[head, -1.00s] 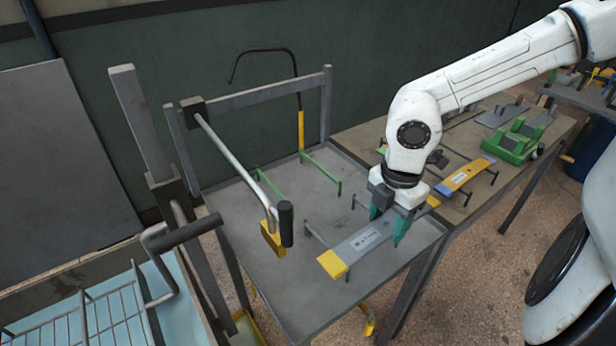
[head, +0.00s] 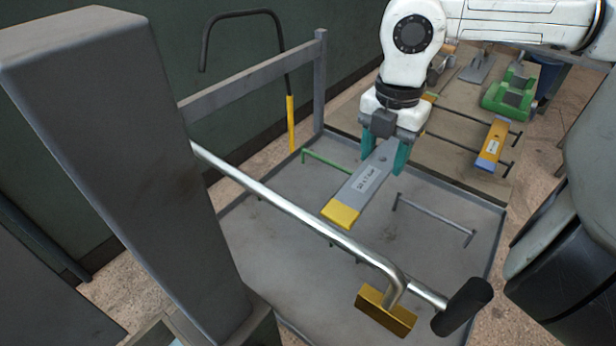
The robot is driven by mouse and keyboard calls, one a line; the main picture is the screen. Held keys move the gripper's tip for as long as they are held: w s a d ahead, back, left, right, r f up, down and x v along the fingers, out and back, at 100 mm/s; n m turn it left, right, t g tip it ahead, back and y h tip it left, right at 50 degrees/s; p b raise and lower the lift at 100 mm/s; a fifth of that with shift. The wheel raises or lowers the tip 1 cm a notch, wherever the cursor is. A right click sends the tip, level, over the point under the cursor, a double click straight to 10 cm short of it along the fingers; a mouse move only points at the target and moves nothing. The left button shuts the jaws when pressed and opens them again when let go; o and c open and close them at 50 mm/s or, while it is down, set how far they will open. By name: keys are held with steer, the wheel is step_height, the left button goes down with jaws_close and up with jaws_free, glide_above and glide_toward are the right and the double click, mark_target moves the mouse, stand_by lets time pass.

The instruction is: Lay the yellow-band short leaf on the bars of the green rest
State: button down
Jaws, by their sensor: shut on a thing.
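The yellow-band short leaf (head: 362,184) is a flat grey bar with a printed label and a yellow near end. My gripper (head: 384,153) is shut on its far part, with a teal finger on each side. The leaf appears to be above the grey tray table, just right of the green rest (head: 326,161). One green bar of that rest shows at the back left of the table; its other bar cannot be made out. Whether the leaf touches any bar cannot be told.
A bare grey bar (head: 432,217) stands right of the leaf. A silver rod (head: 290,215) with a yellow block and black handle crosses the foreground. A thick grey post (head: 130,150) blocks the left. The bench behind holds another leaf (head: 493,143) and a green tool (head: 509,94).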

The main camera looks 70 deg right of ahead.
steer(key=shift+w+d, duration=0.15)
steer(key=shift+w, duration=0.2)
steer(key=w+d+f+p, duration=0.1)
steer(key=w+f, duration=0.3)
steer(key=w+d+f+p, duration=0.1)
steer(key=w+f, duration=0.3)
steer(key=w+d+f+p, duration=0.1)
steer(key=w+f+p, duration=0.1)
steer(key=w+f, duration=0.2)
steer(key=shift+w+d+f, duration=0.15)
steer(key=shift+w+d, duration=0.05)
steer(key=shift+w, duration=0.3)
steer(key=shift+f, duration=0.25)
steer(key=shift+f+b, duration=0.5)
steer(key=shift+f, duration=0.1)
steer(key=shift+c, duration=2)
jaws_free()
steer(key=shift+r, duration=0.1)
